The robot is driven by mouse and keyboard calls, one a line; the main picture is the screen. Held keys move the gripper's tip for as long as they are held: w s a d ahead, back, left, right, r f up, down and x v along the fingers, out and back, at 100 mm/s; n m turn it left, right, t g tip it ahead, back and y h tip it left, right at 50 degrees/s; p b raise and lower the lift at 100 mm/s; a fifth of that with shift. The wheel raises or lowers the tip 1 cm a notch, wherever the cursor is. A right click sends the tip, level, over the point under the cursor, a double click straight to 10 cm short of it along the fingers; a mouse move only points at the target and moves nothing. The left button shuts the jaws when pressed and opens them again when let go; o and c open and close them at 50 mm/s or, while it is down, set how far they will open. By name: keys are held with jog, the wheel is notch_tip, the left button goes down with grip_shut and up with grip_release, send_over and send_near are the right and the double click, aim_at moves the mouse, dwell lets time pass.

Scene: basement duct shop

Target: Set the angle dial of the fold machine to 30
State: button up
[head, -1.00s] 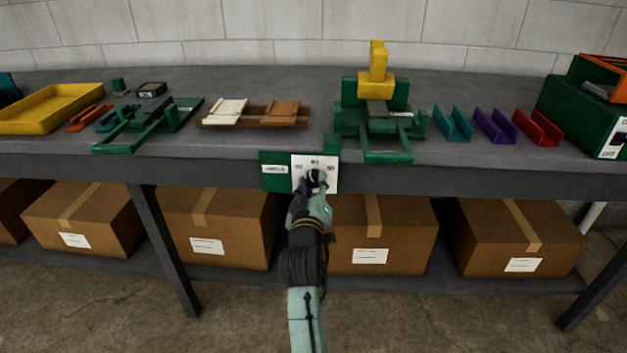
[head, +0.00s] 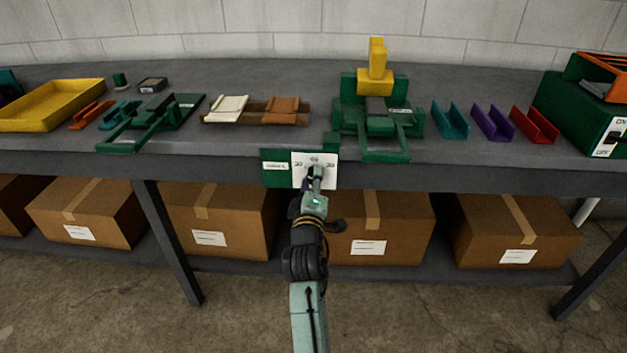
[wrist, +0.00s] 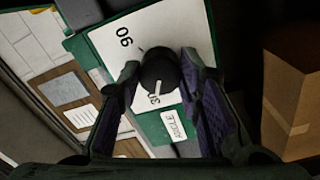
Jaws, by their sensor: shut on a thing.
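The angle dial has a round black knob (wrist: 159,70) on a white plate (head: 328,179) at the bench's front edge. In the wrist view, 90 shows up and left of the knob and 30 just below it. A pale line on the knob points down toward the 30. The 60 is hidden there by a finger but shows at the top of the plate in the head view. My gripper (wrist: 160,76) has its purple-lined fingers on either side of the knob and is shut on it. The fold machine (head: 377,115), green with a yellow top, stands above.
A green plate (head: 273,176) with a label adjoins the dial plate; in the wrist view its label reads ANGLE. Teal (head: 450,121), purple (head: 493,123) and red (head: 534,125) channels lie right of the machine. Cardboard boxes (head: 385,230) sit on the shelf below.

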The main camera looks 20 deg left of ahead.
dwell(0.3)
jog(key=o, duration=1.2)
jog(key=v, duration=1.2)
